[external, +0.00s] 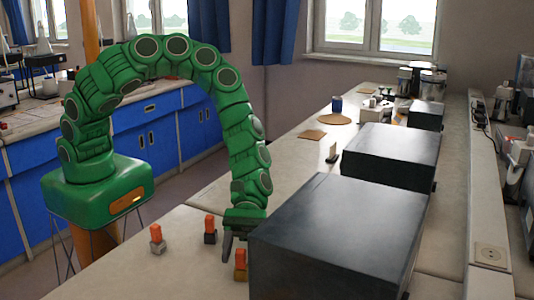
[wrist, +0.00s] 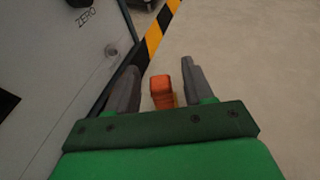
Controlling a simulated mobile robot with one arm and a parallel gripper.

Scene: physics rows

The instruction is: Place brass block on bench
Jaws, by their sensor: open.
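The brass block (external: 239,274) stands on the bench (external: 180,275) beside the near dark box, its orange top just below my gripper (external: 235,244). In the wrist view, the orange top of the block (wrist: 161,93) shows between the two grey fingers of my gripper (wrist: 159,66), with a little yellow at its right side. The fingers are apart, with a gap on each side of the orange part. The block's lower part is mostly hidden in the wrist view.
Two similar orange-topped blocks, one with a grey base (external: 158,247) and one with a dark base (external: 210,238), stand to the left. A large dark box (external: 340,240) is close on the right. A black-and-yellow strip (wrist: 154,38) shows in the wrist view.

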